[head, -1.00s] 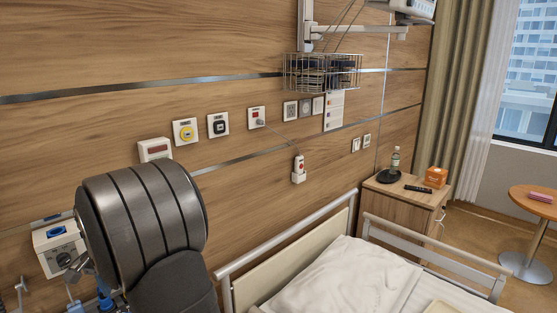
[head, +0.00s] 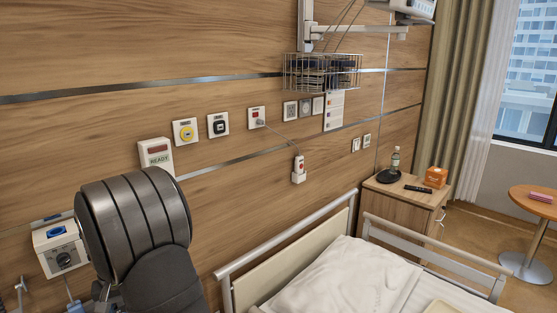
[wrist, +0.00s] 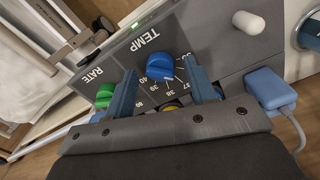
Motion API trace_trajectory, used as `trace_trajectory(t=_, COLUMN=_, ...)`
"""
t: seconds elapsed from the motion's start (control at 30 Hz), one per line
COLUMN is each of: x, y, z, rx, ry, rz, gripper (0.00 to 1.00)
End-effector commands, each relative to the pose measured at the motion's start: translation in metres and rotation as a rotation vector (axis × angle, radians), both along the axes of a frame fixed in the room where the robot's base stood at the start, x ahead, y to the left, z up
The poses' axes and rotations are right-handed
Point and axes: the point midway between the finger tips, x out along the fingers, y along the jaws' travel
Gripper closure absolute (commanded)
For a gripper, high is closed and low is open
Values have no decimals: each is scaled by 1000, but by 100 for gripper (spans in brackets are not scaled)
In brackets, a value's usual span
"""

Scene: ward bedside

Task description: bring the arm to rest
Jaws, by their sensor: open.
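My gripper (wrist: 161,74) is open in the wrist view, its two blue-grey fingers apart and empty between. A blue knob (wrist: 160,66) on a dark panel marked TEMP (wrist: 210,75) shows between and just beyond the fingertips; whether they touch it is unclear. Numbers from 37 to 40 ring the knob's lower side. A green knob (wrist: 105,94) marked RATE is left of the left finger. A yellow part is mostly hidden behind my gripper. In the head view my arm fills the lower left and hides the gripper and panel.
In the head view, a wall box reading READY (head: 156,156) and a white dial unit (head: 62,250) are close to my arm. The bed rail (head: 290,240) and bedside cabinet (head: 400,205) are to the right. A blue plug with cable (wrist: 270,88) is right of my gripper.

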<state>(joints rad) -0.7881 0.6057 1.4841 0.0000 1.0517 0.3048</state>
Motion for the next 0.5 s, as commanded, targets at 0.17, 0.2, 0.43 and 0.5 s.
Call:
trace_trajectory(t=0.17, x=1, y=1, z=27, rx=4, ry=-3, rz=44, gripper=49)
trace_trajectory(t=0.2, x=1, y=1, z=35, rx=3, ry=-3, rz=43, gripper=49)
trace_trajectory(t=0.43, x=1, y=0, z=82, rx=3, ry=-4, rz=42, gripper=49)
trace_trajectory(t=0.5, x=1, y=1, z=95, rx=3, ry=-3, rz=42, gripper=49)
